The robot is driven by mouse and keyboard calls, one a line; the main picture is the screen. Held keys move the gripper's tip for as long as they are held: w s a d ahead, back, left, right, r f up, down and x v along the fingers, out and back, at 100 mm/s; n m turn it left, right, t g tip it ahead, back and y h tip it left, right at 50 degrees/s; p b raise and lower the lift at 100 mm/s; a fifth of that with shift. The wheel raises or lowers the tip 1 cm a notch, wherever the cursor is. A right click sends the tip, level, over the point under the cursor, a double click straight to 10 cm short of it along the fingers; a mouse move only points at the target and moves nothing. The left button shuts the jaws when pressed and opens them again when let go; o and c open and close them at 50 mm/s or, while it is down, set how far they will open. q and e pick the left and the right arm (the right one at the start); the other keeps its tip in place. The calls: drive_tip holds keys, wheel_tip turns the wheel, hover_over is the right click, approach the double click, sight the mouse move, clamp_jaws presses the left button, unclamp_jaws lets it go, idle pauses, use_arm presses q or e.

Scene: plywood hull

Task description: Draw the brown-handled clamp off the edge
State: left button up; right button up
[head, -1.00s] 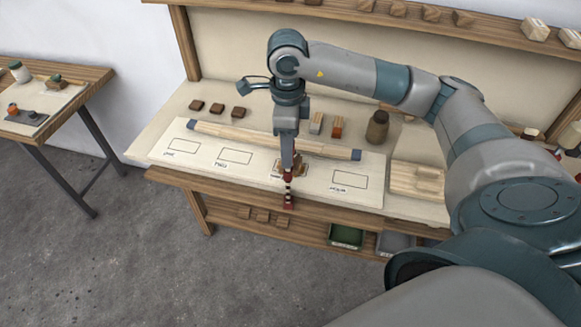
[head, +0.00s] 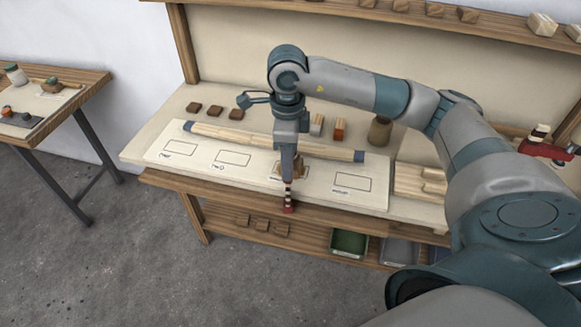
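A red clamp (head: 288,207) with dark and pale bands sits at the bench's front edge, below the third outlined box of the white board (head: 205,171). My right gripper (head: 287,180) points straight down at it from above, its fingertips at the clamp's upper part. The fingers are seen edge-on and cover that part, so I cannot tell whether they grip it. A brown block (head: 304,171) lies just behind the fingers, partly hidden. Another red clamp (head: 547,149) shows at the right, partly behind my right arm. My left gripper is out of view.
A long wooden bar (head: 240,135) with blue ends lies across the board. Behind it are dark blocks (head: 214,110) and a brown jar (head: 380,130). Wooden pieces (head: 420,182) lie right of the board. A lower shelf holds a green bin (head: 348,242). Floor in front is clear.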

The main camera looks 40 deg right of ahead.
clamp_jaws()
drive_tip(key=shift+s+a, duration=0.1)
drive_tip(key=shift+a, duration=0.05)
drive_tip(key=shift+s+a+r, duration=0.1)
drive_tip(key=shift+s+a, duration=1.25)
drive_tip(key=shift+a, duration=0.3)
drive_tip(key=shift+s+a, duration=0.2)
drive_tip(key=shift+a, duration=0.05)
drive_tip(key=shift+s+a+r, duration=0.1)
drive_tip(key=shift+s+a, duration=1.25)
drive_tip(key=shift+a, duration=0.2)
drive_tip(key=shift+s+a, duration=0.1)
drive_tip(key=shift+b, duration=0.3)
idle(0.4)
drive_tip(key=shift+r, duration=0.15)
